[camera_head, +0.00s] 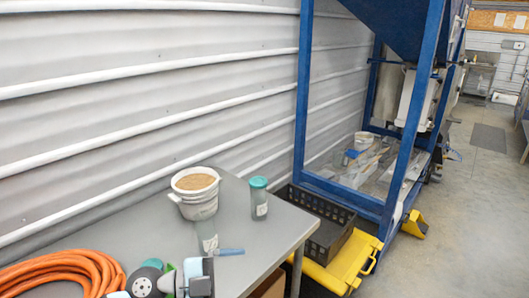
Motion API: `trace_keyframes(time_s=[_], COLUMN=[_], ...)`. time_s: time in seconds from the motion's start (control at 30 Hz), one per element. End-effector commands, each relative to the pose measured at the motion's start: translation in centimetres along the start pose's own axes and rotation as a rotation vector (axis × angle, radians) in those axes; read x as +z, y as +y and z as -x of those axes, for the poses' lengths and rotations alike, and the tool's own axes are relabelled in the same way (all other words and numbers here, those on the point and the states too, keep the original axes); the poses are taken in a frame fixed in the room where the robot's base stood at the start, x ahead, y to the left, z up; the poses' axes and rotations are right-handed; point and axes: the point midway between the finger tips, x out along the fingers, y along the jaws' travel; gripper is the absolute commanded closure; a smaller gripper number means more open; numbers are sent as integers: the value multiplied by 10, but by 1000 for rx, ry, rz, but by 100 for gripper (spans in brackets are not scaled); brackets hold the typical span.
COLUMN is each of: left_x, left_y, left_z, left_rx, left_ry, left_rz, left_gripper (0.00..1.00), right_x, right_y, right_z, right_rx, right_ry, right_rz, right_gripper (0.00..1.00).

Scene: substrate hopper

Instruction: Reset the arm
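A grey table (262,236) stands at the lower left. On it are a white bucket (197,206) filled with brown granular material and, to its right, a clear container with a teal lid (259,198). A small item with a blue handle (229,251) lies in front of the bucket. A blue-framed hopper (398,20) stands behind the table to the right.
A black crate (326,217) and yellow metal part (345,263) stand right of the table. The concrete floor (467,220) at right is open.

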Motion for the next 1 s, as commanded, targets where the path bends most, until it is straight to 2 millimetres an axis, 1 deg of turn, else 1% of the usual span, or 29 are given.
trace_keyframes(time_s=[0.03,0.07,0.1,0.17,0.2,0.27,0.3,0.37,0.4,0.47,0.5,0.57,0.6,0.67,0.7,0.8,0.9,1.0], left_x=[-15,-20,-26,-28,-25,-17,-8,7,17,33,42,52,56,58,59,55,48,39], left_y=[-10,-19,-30,-43,-50,-54,-53,-45,-35,-13,6,36,56,83,99,134,165,191], left_z=[1,4,12,28,41,63,80,105,121,145,160,178,187,198,203,214,220,225], left_rx=[-159,-257,-387,-575,-694,-856,-953,-1074,-1139,-1205,-1228,-1229,-1215,-1178,-1146,-1061,-967,-871], left_ry=[49,63,69,48,15,-62,-131,-253,-347,-502,-612,-768,-861,-974,-1039,-1169,-1267,-1344], left_rz=[27,41,64,110,148,217,271,362,428,538,614,725,792,879,930,1038,1129,1205], left_gripper=[2,2,2,2,2,2,2,2,2,2,2,2,2,2,2,2,2,2], right_x=[1,2,4,6,7,8,8,8,9,9,9,9,9,9,8,8,8,6], right_y=[0,0,0,0,0,0,0,1,1,1,1,1,2,2,2,2,2,2], right_z=[1,1,2,2,2,2,2,2,2,2,2,2,2,2,2,2,2,2], right_rx=[0,-1,-1,-1,-1,0,0,0,0,1,1,1,2,2,2,2,2,2], right_ry=[-3,-5,-7,-11,-13,-14,-15,-16,-16,-16,-16,-16,-16,-16,-16,-15,-14,-12], right_rz=[0,0,1,1,1,1,2,2,2,2,2,2,3,3,3,3,3,3], right_gripper=[5,5,5,5,5,5,5,5,5,5,5,5,5,5,5,5,5,5])
